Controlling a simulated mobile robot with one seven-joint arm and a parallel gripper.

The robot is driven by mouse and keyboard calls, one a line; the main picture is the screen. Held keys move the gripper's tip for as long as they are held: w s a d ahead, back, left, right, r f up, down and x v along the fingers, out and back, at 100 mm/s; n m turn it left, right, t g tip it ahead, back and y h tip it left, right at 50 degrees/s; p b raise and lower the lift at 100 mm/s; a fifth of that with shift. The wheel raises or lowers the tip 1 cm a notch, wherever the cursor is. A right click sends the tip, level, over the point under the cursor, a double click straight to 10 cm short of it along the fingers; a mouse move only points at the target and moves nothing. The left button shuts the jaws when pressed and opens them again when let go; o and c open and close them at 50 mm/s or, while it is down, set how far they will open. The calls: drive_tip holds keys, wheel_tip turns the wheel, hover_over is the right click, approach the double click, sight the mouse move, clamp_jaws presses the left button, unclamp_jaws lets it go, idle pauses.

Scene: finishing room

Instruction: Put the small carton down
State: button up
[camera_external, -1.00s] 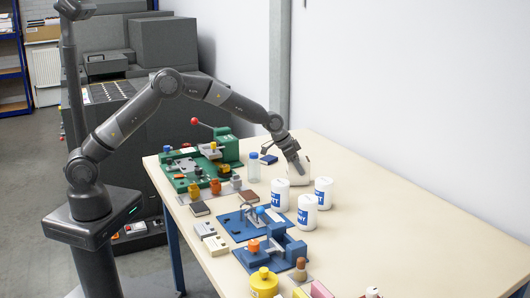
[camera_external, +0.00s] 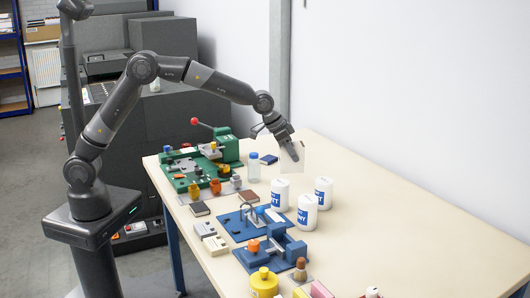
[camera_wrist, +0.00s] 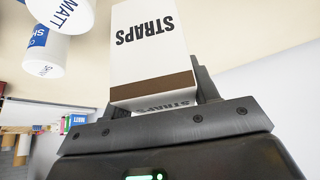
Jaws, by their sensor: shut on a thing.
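The small carton is a white box (camera_wrist: 150,50) with a brown band and the word STRAPS, filling the upper middle of the wrist view. My gripper (camera_wrist: 165,100) is shut on it, a dark finger showing on either side. In the external view the pale carton (camera_external: 293,156) hangs from my gripper (camera_external: 289,148), tilted, near the back right of the wooden table (camera_external: 400,220). It appears to be above the tabletop. The finger tips are partly hidden behind the carton in the wrist view.
Several white containers with blue labels (camera_external: 307,218) stand just in front of the carton. A clear bottle with a blue cap (camera_external: 254,168) and a dark blue box (camera_external: 269,159) are to its left. Green (camera_external: 185,170) and blue fixtures (camera_external: 270,250) fill the left side. The right side is clear.

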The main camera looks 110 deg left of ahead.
drive_tip(key=s+a+n+g+y, duration=0.1)
drive_tip(key=s+a+n, duration=0.1)
drive_tip(key=s+a, duration=1.3)
drive_tip(key=s+a+n+y, duration=0.1)
drive_tip(key=s+a+n, duration=0.2)
drive_tip(key=s+a, duration=1.2)
drive_tip(key=shift+s+a+f, duration=0.4)
drive_tip(key=shift+a+f, duration=1.35)
drive_tip(key=shift+a, duration=0.6)
drive_tip(key=shift+s+a+f, duration=0.45)
drive_tip(key=shift+a+f, duration=1.35)
drive_tip(key=shift+a, duration=0.6)
drive_tip(key=shift+s+a+f, duration=0.4)
drive_tip(key=shift+a+f, duration=1.35)
drive_tip(key=shift+a, duration=0.6)
drive_tip(key=shift+f, duration=0.1)
drive_tip(key=o, duration=1.1)
drive_tip(key=shift+f, duration=0.1)
